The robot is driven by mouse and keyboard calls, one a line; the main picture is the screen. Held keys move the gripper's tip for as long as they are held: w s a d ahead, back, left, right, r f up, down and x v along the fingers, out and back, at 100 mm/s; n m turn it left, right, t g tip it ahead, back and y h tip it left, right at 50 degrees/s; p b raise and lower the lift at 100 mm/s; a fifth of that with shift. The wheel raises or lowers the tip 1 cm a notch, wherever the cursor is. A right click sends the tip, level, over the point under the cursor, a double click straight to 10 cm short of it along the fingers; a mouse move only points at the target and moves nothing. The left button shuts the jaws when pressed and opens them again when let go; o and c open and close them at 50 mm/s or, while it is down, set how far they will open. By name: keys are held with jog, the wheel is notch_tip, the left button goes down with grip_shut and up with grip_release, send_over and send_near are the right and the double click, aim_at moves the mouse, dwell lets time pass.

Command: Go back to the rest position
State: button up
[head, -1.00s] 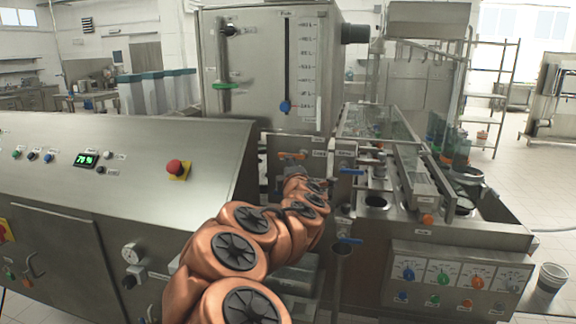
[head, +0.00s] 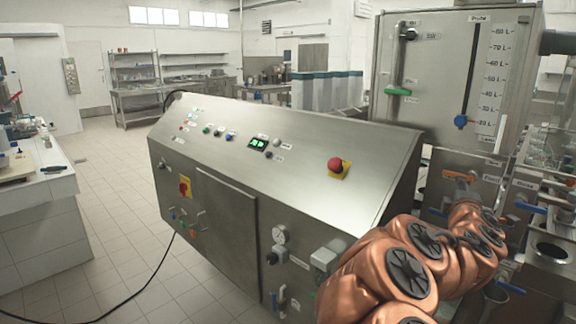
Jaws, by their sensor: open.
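My copper-coloured arm reaches up from the lower right of the head view. Its far end is close to the filler's front panel, just below the orange-handled valve (head: 460,177). My gripper (head: 468,192) shows only as a small grey part beyond the last wrist joint. It is open, its fingers are mostly hidden by the wrist, and I cannot tell whether it touches the valve.
A steel control cabinet (head: 225,205) with a red stop button (head: 336,165) stands left of my arm. The steel tank (head: 435,100) with a litre scale rises behind. A white counter (head: 35,190) stands far left.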

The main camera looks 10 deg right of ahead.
jog(key=s+a+f+m+g+p, duration=0.1)
jog(key=s+a+f+m+g, duration=0.25)
jog(key=s+m, duration=0.35)
jog(key=s+a+f+m+g+p, duration=0.1)
jog(key=s+a+f+m+g, duration=0.3)
jog(key=s, duration=0.4)
jog(key=s+a+f+g+y, duration=0.3)
jog(key=s+a, duration=0.4)
jog(key=s, duration=0.1)
jog(key=s+a+f+g+y+p, duration=0.1)
jog(key=s+a+f+g+y, duration=0.2)
jog(key=s+a, duration=0.5)
jog(key=s+a+f+g+y, duration=0.2)
jog(key=s+a+g, duration=0.1)
jog(key=s+a, duration=0.5)
jog(key=shift+s+f+m+g+y, duration=0.35)
jog(key=shift+s+f+m+y, duration=0.05)
jog(key=shift+s, duration=0.2)
jog(key=shift+a, duration=0.15)
